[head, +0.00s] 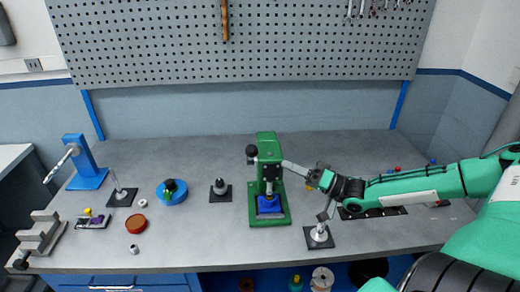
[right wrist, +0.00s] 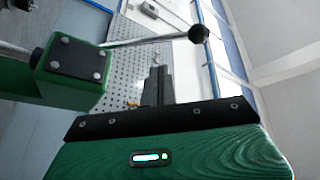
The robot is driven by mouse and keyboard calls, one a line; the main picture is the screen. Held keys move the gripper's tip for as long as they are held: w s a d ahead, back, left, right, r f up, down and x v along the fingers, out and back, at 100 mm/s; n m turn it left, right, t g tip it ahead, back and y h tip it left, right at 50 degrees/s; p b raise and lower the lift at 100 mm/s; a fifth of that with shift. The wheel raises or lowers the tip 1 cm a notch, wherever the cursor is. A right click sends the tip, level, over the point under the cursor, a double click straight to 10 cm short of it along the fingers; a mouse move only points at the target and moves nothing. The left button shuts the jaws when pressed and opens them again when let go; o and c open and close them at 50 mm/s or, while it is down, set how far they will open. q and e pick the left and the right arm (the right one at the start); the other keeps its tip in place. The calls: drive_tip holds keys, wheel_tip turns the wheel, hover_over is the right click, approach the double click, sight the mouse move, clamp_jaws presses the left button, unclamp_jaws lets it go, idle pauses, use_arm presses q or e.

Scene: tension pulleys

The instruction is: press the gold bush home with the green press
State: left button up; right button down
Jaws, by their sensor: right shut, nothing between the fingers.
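The green press (head: 268,148) stands on its green base at the middle of the bench, with a blue block (head: 269,205) under its ram. I cannot clearly make out the gold bush there. A grey lever reaches out from the press to the right. In the right wrist view the press head (right wrist: 72,70) is at the left, and the lever (right wrist: 150,40) ends in a black ball knob (right wrist: 198,33). My right gripper (head: 313,176) is beside the lever's outer end. Its fingers (right wrist: 157,85) are shut and empty; contact with the lever cannot be told. My left gripper is not in view.
A stand with a tilted rod (head: 319,237) is just below my right gripper. A dark cone on a plate (head: 220,190), a blue round holder (head: 172,192), a red disc (head: 134,223) and a blue stand (head: 85,165) are to the left. Bare bench lies in front of the press.

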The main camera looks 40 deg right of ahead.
sight(251, 157)
drive_tip(key=shift+w+a+r+y+b, duration=0.5)
drive_tip(key=shift+w+a+r+b, duration=1.5)
drive_tip(key=shift+w+r, duration=1.9)
drive_tip(key=shift+t, duration=0.3)
drive_tip(key=f, duration=0.1)
drive_tip(key=s+a+f+p, duration=0.1)
drive_tip(key=a+f, duration=0.1)
drive_tip(key=shift+s+p, duration=0.35)
drive_tip(key=shift+p, duration=0.05)
drive_tip(key=shift+f, duration=0.1)
